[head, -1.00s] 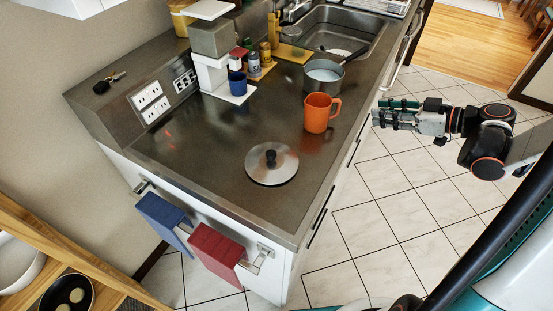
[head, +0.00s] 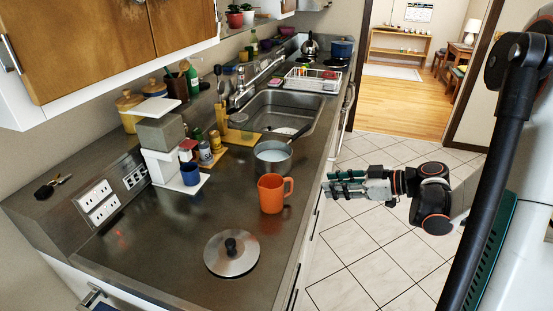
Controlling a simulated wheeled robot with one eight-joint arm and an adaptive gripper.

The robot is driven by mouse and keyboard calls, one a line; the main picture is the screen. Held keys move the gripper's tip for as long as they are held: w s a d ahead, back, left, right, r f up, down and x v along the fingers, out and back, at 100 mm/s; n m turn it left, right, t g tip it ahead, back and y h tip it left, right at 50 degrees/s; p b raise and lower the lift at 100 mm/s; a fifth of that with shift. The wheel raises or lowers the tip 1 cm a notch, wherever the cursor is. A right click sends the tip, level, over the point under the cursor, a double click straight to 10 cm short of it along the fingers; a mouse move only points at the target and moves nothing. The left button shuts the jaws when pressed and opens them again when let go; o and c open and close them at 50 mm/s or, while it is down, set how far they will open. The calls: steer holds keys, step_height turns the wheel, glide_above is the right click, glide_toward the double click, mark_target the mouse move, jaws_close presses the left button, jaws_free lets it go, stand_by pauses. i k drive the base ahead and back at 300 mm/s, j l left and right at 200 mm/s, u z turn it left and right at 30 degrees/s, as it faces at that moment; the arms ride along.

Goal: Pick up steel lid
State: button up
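The steel lid (head: 232,262) lies flat on the near part of the dark metal counter, with its black knob facing up. My gripper (head: 326,186) is off the counter's right edge, above the tiled floor, pointing left. It is well to the right of and farther back than the lid, and apart from it. I see nothing held in it. The fingers are small and seen side-on, so their opening is not clear.
An orange mug (head: 271,194) stands behind the lid, near the counter's right edge. A pot (head: 273,157) stands behind the mug, by the sink (head: 285,112). A coffee machine (head: 160,140) stands at the left. The counter (head: 150,235) around the lid is clear.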

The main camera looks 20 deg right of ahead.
mark_target(230, 253)
steer(key=k+j+u, duration=0.1)
steer(key=j+u, duration=0.15)
steer(key=u, duration=0.15)
steer(key=j+u, duration=0.35)
steer(key=k+j+u, duration=0.1)
steer(key=j+u, duration=0.15)
steer(key=u, duration=0.15)
